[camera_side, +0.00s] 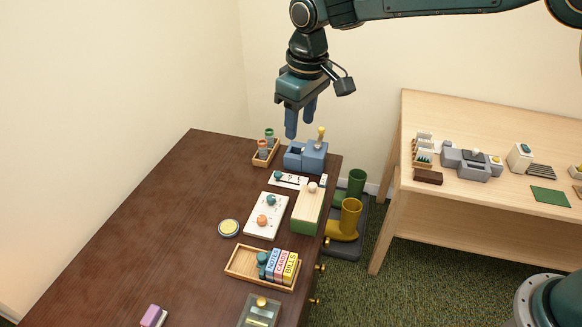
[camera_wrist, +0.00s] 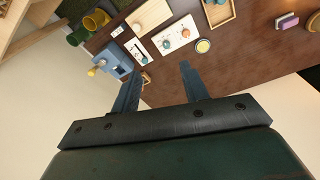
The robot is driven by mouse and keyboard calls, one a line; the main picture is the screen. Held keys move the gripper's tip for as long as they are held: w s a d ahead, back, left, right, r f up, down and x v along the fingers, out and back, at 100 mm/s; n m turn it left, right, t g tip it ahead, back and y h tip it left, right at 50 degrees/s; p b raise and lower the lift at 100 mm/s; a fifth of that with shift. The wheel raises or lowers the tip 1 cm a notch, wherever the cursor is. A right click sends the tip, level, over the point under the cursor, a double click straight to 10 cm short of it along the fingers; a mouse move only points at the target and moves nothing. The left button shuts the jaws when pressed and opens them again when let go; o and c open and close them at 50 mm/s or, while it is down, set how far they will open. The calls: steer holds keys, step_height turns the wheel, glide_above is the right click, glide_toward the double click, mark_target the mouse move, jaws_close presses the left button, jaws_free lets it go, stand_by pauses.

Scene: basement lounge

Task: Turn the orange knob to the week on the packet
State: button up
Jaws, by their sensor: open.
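The orange knob (camera_side: 262,220) sits on a white panel (camera_side: 254,229) on the dark brown table, with a teal knob (camera_side: 271,200) above it. In the wrist view the orange knob (camera_wrist: 167,44) and the teal knob (camera_wrist: 186,33) show beyond my fingers. My gripper (camera_side: 300,127) is open and empty, in the air above the blue device at the table's far end, well away from the knob. It also shows in the wrist view (camera_wrist: 158,78). I cannot make out a packet with a week on it, and the panel's marks are too small to read.
Near the panel are a wood-topped green box (camera_side: 308,208), a round yellow-faced disc (camera_side: 228,228) and a tray (camera_side: 232,266) with boxes marked NOTES, CARDS and BILLS. The blue device (camera_side: 292,161) and a small bottle rack (camera_side: 274,155) stand behind. The table's left side is clear.

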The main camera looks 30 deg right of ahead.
steer(key=n+g, duration=0.1)
steer(key=n, duration=0.1)
glide_above(261, 218)
step_height(261, 218, down, 13)
steer(key=shift+s+a+h, duration=0.2)
steer(key=shift+a+h, duration=0.05)
steer(key=shift+h, duration=0.15)
steer(key=shift+f, duration=0.1)
steer(key=f, duration=1.3)
steer(key=shift+w+d+f, duration=0.2)
steer(key=shift+d, duration=0.05)
jaws_close()
